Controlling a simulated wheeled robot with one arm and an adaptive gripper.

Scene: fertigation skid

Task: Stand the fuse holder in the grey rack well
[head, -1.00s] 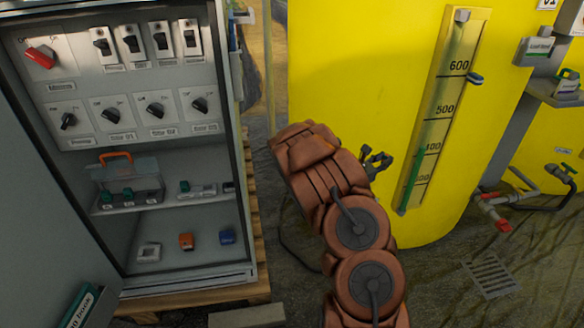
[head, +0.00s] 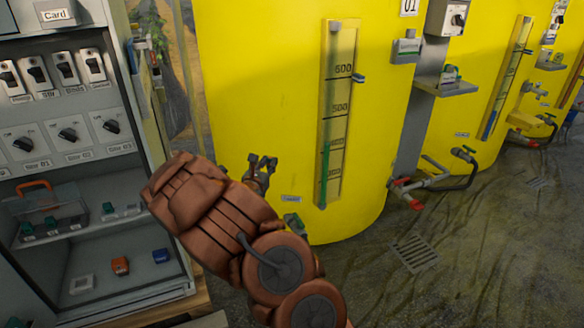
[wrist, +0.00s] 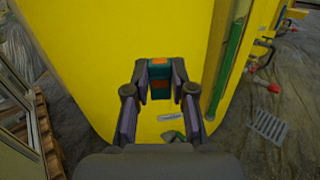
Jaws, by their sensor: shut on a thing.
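My gripper (head: 262,163) is raised in front of the big yellow tank. In the wrist view its fingers (wrist: 160,82) are shut on a small teal block with orange parts (wrist: 160,74), which looks like the fuse holder. In the head view the held piece is too small to make out. I cannot tell for sure which thing is the grey rack well. A small grey holder (head: 128,211) with a teal piece beside it lies on the cabinet's upper shelf. A grey bracket shelf (head: 446,87) with a teal piece on it stands to the right of the tank.
The open cabinet (head: 60,255) is at the left, with a clear box (head: 60,205) and several small parts on its shelves. The yellow tank (head: 265,80) fills the middle. Pipes with a red valve (head: 406,207) stick out at the right. The floor near the drain grate (head: 414,254) is clear.

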